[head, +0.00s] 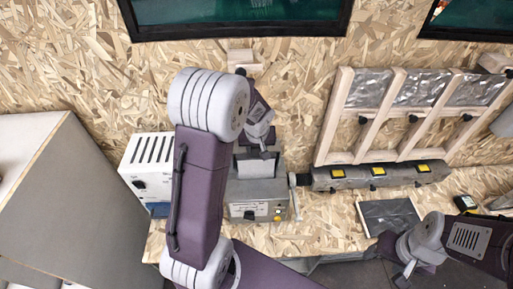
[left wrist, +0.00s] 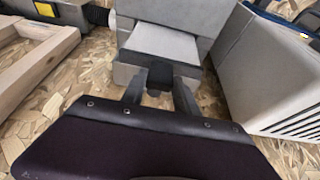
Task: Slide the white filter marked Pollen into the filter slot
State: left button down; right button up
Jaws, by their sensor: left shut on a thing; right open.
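My left gripper (head: 260,146) is above the grey slotted box (head: 258,192) on the bench. In the left wrist view its fingers (left wrist: 158,88) are shut on a small black tab at the near end of a white filter (left wrist: 165,43). The filter's white face lies at the opening of the grey box, between its side walls; how deep it sits cannot be told. No Pollen marking is readable. In the head view my left arm covers part of the box's left side. My right gripper (head: 404,272) is open and empty at the lower right, near the bench's front edge.
A white vented box (head: 149,166) stands close left of the grey box. A wooden rack (head: 332,128) with silvery panels leans at the right, behind a grey bar with yellow labels (head: 377,171). A dark flat panel (head: 390,214) lies on the bench. A grey cabinet (head: 75,210) fills the left.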

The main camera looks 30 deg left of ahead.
aim_at(256, 168)
pick_arm(q)
notch_tip(256, 168, down, 12)
jog(key=b, duration=1.1)
jog(key=shift+f+b, duration=0.1)
jog(key=shift+b, duration=0.25)
jog(key=c, duration=0.9)
grip_release()
jog(key=shift+o, duration=0.2)
jog(key=v, duration=0.9)
jog(key=s+d+b, duration=0.3)
jog(key=s+d, duration=0.1)
jog(key=s, duration=0.3)
jog(key=shift+s+d, duration=0.4)
